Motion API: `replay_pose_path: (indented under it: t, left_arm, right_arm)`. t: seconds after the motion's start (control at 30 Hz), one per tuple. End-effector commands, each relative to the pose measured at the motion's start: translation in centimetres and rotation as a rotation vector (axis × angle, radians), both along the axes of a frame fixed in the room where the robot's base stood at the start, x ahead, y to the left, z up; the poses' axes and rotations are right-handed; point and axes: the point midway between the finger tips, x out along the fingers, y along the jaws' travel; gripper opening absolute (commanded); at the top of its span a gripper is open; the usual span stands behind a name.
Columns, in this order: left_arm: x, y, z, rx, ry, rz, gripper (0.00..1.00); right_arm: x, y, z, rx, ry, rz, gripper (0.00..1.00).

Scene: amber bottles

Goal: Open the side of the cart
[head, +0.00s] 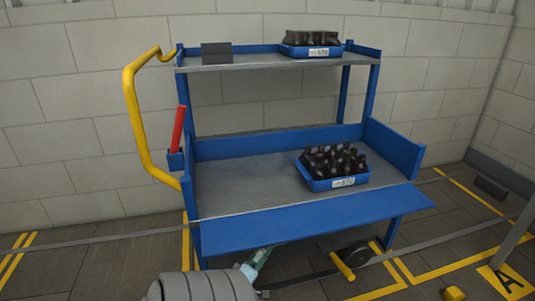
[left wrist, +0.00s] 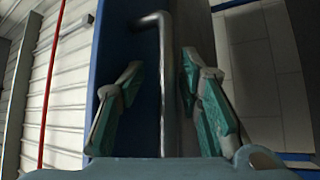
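The blue cart (head: 279,146) stands against the wall, with a grey lower deck (head: 245,185) and blue side walls. Its long front side panel (head: 310,217) is folded outward, sloping away from the deck edge. My left gripper (head: 258,258) is just below the panel's outer edge, partly hidden by it. In the left wrist view the left gripper (left wrist: 161,75) is open, its green fingers on either side of a bent grey metal bar (left wrist: 164,100) beside a blue surface. The fingers do not look closed on the bar. My right gripper is not in view.
A blue crate of dark bottles (head: 335,182) sits on the lower deck near the right. Another crate (head: 311,52) stands on the upper shelf beside a dark box (head: 216,54). A yellow handle (head: 133,110) and red tool (head: 178,130) are at left.

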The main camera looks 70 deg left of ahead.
Motion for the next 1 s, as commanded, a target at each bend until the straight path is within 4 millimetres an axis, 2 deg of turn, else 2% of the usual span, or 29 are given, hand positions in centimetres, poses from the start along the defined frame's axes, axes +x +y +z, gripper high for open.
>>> replay_pose_path:
  t: [0.17, 0.3, 0.43, 0.6, 1.0]
  left_arm:
    - [-2.9, -2.0, -1.4, -0.004, 0.005, 0.001, 0.33]
    - [-6.0, -4.1, -2.7, -0.003, 0.004, 0.001, 0.33]
    - [-8.1, -5.6, -3.6, -0.002, 0.003, 0.000, 0.33]
    - [-9.0, -6.2, -3.9, -0.001, 0.000, -0.002, 0.33]
    - [-8.9, -6.2, -3.9, -0.001, 0.001, -0.002, 0.33]
  right_arm:
    - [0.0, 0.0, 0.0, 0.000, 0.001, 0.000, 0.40]
    - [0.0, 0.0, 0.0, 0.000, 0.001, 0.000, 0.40]
    - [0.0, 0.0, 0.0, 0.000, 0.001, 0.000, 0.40]
    - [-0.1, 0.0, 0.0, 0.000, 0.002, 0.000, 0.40]
    - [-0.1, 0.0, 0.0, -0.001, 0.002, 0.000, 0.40]
